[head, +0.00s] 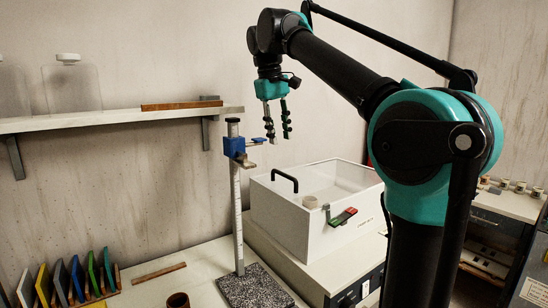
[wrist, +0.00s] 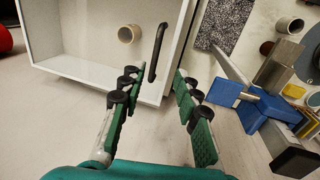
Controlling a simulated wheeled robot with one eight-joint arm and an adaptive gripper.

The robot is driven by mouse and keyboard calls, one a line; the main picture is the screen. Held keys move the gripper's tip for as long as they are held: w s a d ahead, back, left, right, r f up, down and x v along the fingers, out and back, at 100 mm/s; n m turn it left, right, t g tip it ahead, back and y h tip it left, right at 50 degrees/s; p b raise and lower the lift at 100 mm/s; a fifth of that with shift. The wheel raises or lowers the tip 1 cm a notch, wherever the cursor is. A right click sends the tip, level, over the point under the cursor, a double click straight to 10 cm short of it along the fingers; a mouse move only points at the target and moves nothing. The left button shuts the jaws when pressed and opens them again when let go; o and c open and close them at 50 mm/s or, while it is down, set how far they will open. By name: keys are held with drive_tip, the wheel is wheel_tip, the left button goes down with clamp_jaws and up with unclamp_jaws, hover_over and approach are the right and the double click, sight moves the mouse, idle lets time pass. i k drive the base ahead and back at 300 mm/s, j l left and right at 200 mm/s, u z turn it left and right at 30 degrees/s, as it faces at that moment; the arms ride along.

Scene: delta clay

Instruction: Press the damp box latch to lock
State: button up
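The damp box (head: 280,214) is a white box with a clear lid and a black handle (head: 284,180) on its left side. It stands on a white cabinet, with a small pale cup (head: 310,202) showing inside. Its latch (head: 343,217), with one red and one green part, is on the front face near the top edge. I cannot tell whether it is locked. My gripper (head: 278,122) points down, open and empty, above and behind the box's left end. In the wrist view, the open fingers (wrist: 154,90) are near the box (wrist: 85,68) and its handle (wrist: 158,52); the latch does not show.
A stand with a blue clamp (head: 234,146) and upright scale rises close left of my gripper, on a speckled base (head: 254,288). A wall shelf (head: 110,119) holds jars and a brown strip. Coloured tiles (head: 75,278) stand in a rack at lower left.

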sight(335, 223)
drive_tip(key=k+l, duration=0.8)
